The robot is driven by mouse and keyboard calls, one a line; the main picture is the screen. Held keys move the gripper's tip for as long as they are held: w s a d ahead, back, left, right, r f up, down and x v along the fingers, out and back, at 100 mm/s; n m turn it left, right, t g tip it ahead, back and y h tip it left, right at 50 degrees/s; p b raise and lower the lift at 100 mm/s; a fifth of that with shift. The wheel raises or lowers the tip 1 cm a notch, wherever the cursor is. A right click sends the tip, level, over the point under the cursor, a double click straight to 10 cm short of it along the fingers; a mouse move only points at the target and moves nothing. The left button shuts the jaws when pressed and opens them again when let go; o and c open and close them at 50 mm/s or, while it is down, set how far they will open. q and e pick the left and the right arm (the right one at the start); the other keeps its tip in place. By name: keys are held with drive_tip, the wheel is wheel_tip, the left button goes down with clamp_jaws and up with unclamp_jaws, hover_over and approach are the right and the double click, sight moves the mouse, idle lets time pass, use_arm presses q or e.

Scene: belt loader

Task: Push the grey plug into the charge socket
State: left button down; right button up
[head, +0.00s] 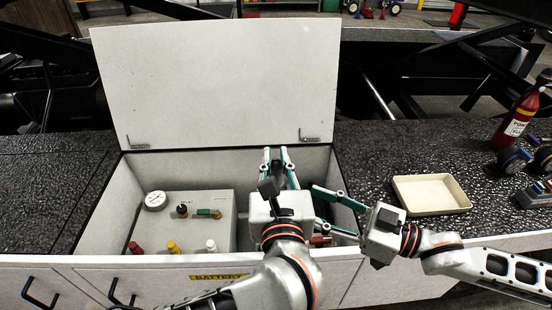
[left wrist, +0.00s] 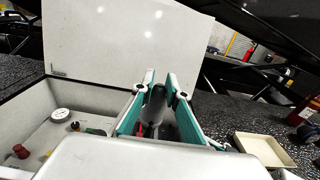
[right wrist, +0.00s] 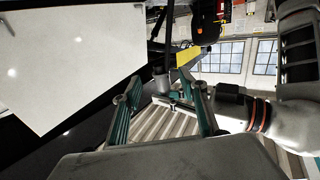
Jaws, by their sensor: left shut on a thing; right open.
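My left gripper (head: 278,154) is over the right part of the open battery box. In the left wrist view its fingers (left wrist: 161,78) are closed around a dark grey cylindrical piece, which looks like the grey plug (left wrist: 157,104). In the head view the gripper and arm hide most of the plug. My right gripper (head: 317,205) is open, just right of the left one, over the box's right end. In the right wrist view its fingers (right wrist: 164,82) stand apart. I cannot make out the charge socket; the arms cover part of the box.
The box's white lid (head: 215,80) stands open behind. Inside left is a light panel with a gauge (head: 155,200), a green fitting (head: 208,212) and red, yellow and white caps. A cream tray (head: 431,207) and fire extinguisher (head: 517,117) stand on the right countertop.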

drive_tip(key=s+a+f+m+h, duration=0.2)
drive_tip(key=s+f, duration=0.1)
drive_tip(key=f, duration=0.7)
drive_tip(key=s+a+f+m+h, duration=0.2)
drive_tip(key=s+f+h, duration=0.1)
drive_tip(key=f, duration=0.6)
drive_tip(key=s+a+f+m+h, duration=0.2)
drive_tip(key=s+f+m, duration=0.1)
drive_tip(key=f, duration=0.7)
drive_tip(key=d+f+h, duration=0.1)
drive_tip(key=d+h, duration=0.2)
drive_tip(key=d, duration=0.5)
drive_tip(key=d+f+m+t+h, duration=0.1)
drive_tip(key=d+f+h, duration=0.1)
drive_tip(key=d, duration=0.7)
drive_tip(key=shift+s+f+h, duration=0.15)
drive_tip(key=shift+s+h, duration=0.2)
drive_tip(key=shift+h, duration=0.55)
